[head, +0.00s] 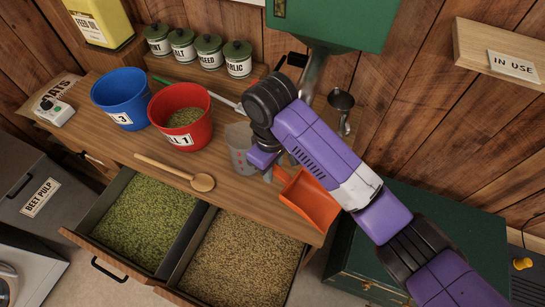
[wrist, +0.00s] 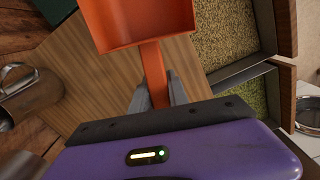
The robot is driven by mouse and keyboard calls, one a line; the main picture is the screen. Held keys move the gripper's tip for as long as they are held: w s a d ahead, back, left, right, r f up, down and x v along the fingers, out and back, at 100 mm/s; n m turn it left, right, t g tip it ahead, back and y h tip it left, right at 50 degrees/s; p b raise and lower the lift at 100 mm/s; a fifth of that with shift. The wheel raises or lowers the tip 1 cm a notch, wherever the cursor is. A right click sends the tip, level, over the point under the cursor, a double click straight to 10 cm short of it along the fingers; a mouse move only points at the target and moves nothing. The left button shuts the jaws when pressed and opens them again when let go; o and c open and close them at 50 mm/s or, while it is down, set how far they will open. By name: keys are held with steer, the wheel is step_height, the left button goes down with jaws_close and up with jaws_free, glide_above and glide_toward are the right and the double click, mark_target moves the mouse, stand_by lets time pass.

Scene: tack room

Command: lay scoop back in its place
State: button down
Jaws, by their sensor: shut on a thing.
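The orange scoop (head: 310,198) is in my gripper (head: 273,174), above the right front part of the wooden counter (head: 130,148). In the wrist view the scoop's pan (wrist: 145,22) points away from me, and my gripper (wrist: 157,92) is shut on its handle, a finger on each side. The pan looks empty. I cannot tell whether the scoop touches the counter. In the head view my arm hides part of the handle.
Two open drawers hold green feed (head: 145,220) and brown grain (head: 240,255). A metal scoop (head: 341,101) and an "IN USE" shelf (head: 500,45) are right.

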steer(key=shift+f, duration=1.2)
steer(key=b, duration=0.8)
glide_above(272, 195)
step_height(272, 195, down, 7)
steer(key=shift+r, duration=0.1)
steer(key=shift+f, duration=1.15)
steer(key=c, duration=1.2)
jaws_free()
steer(key=shift+w+r, duration=0.1)
steer(key=shift+r, duration=3.85)
steer(key=shift+r, duration=0.1)
